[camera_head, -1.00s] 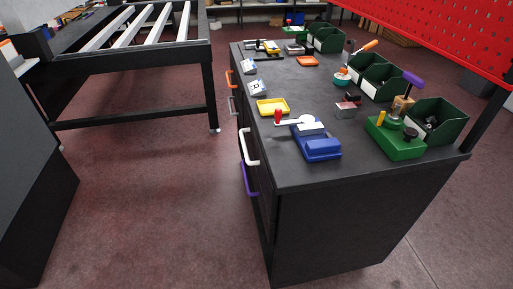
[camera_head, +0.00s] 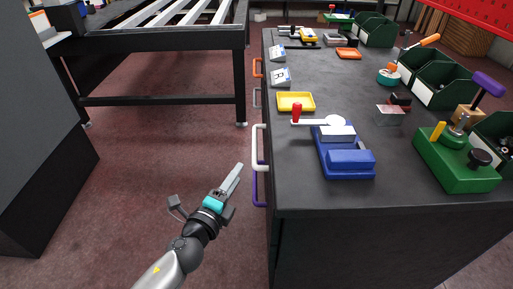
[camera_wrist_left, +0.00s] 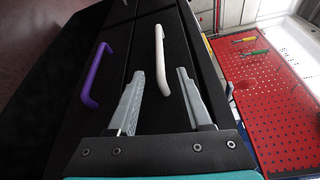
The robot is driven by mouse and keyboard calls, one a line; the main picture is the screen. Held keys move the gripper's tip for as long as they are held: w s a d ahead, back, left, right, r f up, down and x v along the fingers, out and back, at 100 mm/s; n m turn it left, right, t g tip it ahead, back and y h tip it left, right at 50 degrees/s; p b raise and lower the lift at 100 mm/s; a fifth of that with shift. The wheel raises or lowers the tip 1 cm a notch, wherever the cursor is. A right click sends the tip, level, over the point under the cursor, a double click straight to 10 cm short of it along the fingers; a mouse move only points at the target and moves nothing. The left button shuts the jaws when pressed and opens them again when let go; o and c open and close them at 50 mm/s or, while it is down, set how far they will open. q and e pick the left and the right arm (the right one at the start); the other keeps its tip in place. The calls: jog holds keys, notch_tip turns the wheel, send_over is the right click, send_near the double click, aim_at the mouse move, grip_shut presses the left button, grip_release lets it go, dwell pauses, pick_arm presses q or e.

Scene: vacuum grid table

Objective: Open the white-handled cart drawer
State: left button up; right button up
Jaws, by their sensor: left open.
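The white handle (camera_head: 255,148) is on the cart's left side, below the top edge. In the left wrist view the white handle (camera_wrist_left: 160,62) stands upright on the dark drawer front, ahead of and between my fingers. My left gripper (camera_head: 239,172) is left of the handle and apart from it in the head view. The left wrist view shows the left gripper (camera_wrist_left: 158,88) open and empty. A purple handle (camera_head: 259,188) sits below the white one; it also shows in the left wrist view (camera_wrist_left: 96,75). My right gripper is not in view.
The black cart top (camera_head: 345,220) holds a blue device (camera_head: 347,160), a yellow tray (camera_head: 296,101), a green fixture (camera_head: 455,165) and green bins (camera_head: 437,80). Orange (camera_head: 257,68) and grey (camera_head: 257,98) handles are farther along. The floor (camera_head: 150,150) left of the cart is clear.

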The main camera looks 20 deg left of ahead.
aim_at(254, 146)
pick_arm(q)
jog(key=shift+w+d+f+b, duration=0.2)
jog(key=shift+w+d+b, duration=0.1)
jog(key=shift+w, duration=1.9)
jog(key=shift+w+d+f+b, duration=0.15)
jog(key=shift+w+b, duration=0.15)
jog(key=shift+w, duration=1.9)
jog(key=shift+w+d+f+b, duration=0.2)
jog(key=shift+w+d+b, duration=0.1)
jog(key=shift+w, duration=1.9)
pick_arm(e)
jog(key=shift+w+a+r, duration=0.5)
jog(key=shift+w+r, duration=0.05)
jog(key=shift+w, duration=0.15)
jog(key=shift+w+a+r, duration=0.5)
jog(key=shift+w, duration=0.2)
pick_arm(q)
grip_shut()
jog(key=shift+a, duration=0.1)
